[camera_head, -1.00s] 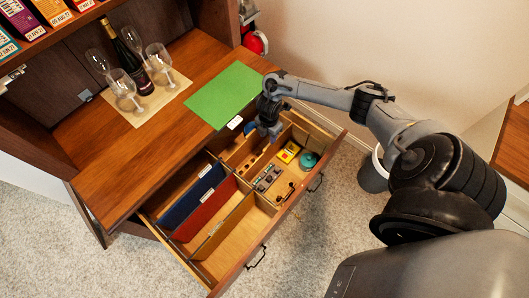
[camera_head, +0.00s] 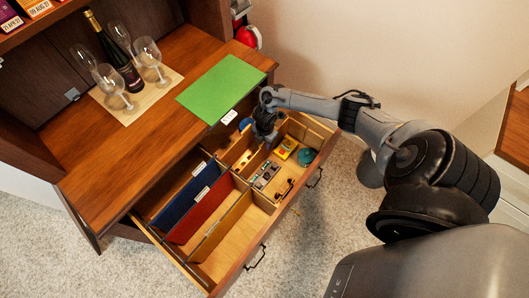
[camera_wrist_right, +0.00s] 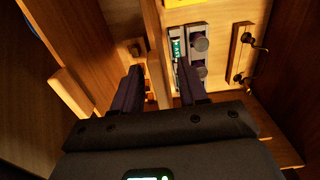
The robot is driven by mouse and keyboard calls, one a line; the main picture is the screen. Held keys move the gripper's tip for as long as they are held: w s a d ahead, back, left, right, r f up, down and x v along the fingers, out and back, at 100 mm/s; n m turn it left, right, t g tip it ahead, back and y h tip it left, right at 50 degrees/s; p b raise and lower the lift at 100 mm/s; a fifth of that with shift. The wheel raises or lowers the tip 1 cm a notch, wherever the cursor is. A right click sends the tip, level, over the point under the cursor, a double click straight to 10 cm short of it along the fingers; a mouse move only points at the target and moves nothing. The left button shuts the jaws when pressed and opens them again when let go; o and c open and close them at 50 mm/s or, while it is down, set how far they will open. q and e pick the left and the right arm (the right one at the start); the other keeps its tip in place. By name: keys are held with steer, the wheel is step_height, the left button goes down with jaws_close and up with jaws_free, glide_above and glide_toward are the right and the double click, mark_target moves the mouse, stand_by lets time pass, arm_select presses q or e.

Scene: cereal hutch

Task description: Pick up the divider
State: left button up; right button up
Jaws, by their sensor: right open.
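A green flat sheet with a white label, like a file divider (camera_head: 222,88), lies on the wooden top by its front edge. Upright in the open drawer stand a blue divider (camera_head: 187,198), a red divider (camera_head: 208,213) and a tan divider (camera_head: 222,228). My right gripper (camera_head: 263,141) points down at the drawer's back compartments, beside the green sheet's corner and apart from it. In the right wrist view its jaws (camera_wrist_right: 160,88) are open, with a wooden partition (camera_wrist_right: 154,35) seen between and beyond the fingers. My left gripper is out of view.
The drawer (camera_head: 232,275) also holds a yellow item (camera_head: 285,148), a teal round item (camera_head: 306,157) and a grey device with knobs (camera_wrist_right: 198,43). Wine glasses (camera_head: 110,82) and a dark bottle (camera_head: 115,55) stand on a mat at the left. Bare wood lies left of the green sheet.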

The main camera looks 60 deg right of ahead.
steer(key=shift+c, duration=0.4)
jaws_close()
steer(key=shift+r, duration=0.15)
steer(key=shift+r+p, duration=0.35)
steer(key=shift+r, duration=0.1)
step_height(320, 180, up, 27)
steer(key=p, duration=1.2)
steer(key=shift+f, duration=0.1)
